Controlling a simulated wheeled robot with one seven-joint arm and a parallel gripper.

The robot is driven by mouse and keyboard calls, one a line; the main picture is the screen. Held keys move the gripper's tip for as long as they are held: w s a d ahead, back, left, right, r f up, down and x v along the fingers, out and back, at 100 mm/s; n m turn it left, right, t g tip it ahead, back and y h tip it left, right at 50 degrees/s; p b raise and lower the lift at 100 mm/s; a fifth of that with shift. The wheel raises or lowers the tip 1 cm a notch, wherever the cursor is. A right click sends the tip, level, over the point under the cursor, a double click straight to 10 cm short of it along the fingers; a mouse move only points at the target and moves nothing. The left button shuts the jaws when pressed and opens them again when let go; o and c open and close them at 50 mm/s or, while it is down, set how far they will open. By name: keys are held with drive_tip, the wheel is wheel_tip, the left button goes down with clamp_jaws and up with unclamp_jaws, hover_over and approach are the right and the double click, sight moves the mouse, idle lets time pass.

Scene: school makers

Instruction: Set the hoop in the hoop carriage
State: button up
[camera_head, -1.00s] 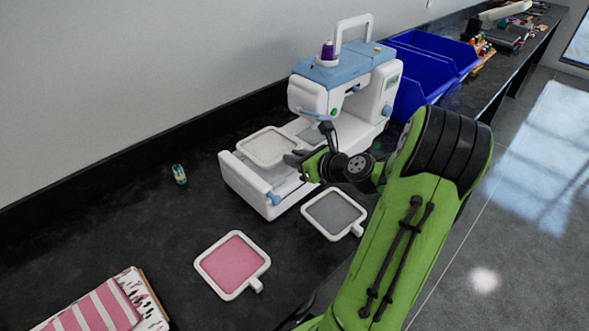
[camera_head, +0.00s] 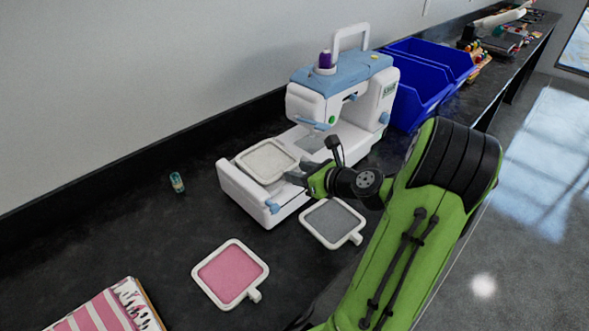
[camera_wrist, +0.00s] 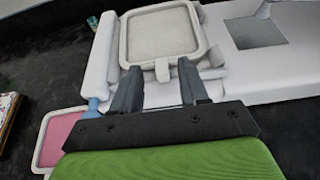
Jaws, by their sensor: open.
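The hoop (camera_head: 268,161) has a white square frame with cream fabric. It lies over the carriage arm (camera_head: 240,196) at the left of the white and blue embroidery machine (camera_head: 343,85). In the wrist view the hoop (camera_wrist: 160,33) is flat, with its small tab (camera_wrist: 162,70) toward me. My gripper (camera_head: 296,176) is at the hoop's near right edge. In the wrist view my gripper (camera_wrist: 158,85) has its fingers apart, on either side of the tab. I cannot tell whether the hoop is seated in the carriage.
A grey hoop (camera_head: 332,221) and a pink hoop (camera_head: 230,274) lie on the dark counter in front of the machine. A small teal spool (camera_head: 177,182) stands to the left. Blue bins (camera_head: 423,92) are behind at right. Striped fabric (camera_head: 97,318) lies at front left.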

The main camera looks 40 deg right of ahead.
drive_tip(key=p+v, duration=0.2)
drive_tip(key=v, duration=0.7)
drive_tip(key=w+a+n+g+y, duration=0.25)
drive_tip(key=a+n+g, duration=0.45)
drive_tip(key=a+n, duration=0.95)
drive_tip(key=s+a+r+n+h, duration=0.1)
drive_tip(key=s+a+r+n, duration=0.2)
drive_tip(key=n, duration=0.6)
drive_tip(key=s+a+r+n+g+h, duration=0.1)
drive_tip(key=s+a+r+n+h, duration=0.1)
drive_tip(key=s+a+n, duration=0.5)
drive_tip(key=s+r+n, duration=0.1)
drive_tip(key=s+n, duration=0.1)
drive_tip(key=n, duration=0.1)
drive_tip(key=shift+r, duration=0.15)
wheel_tip(320, 180, up, 9)
drive_tip(key=p, duration=0.9)
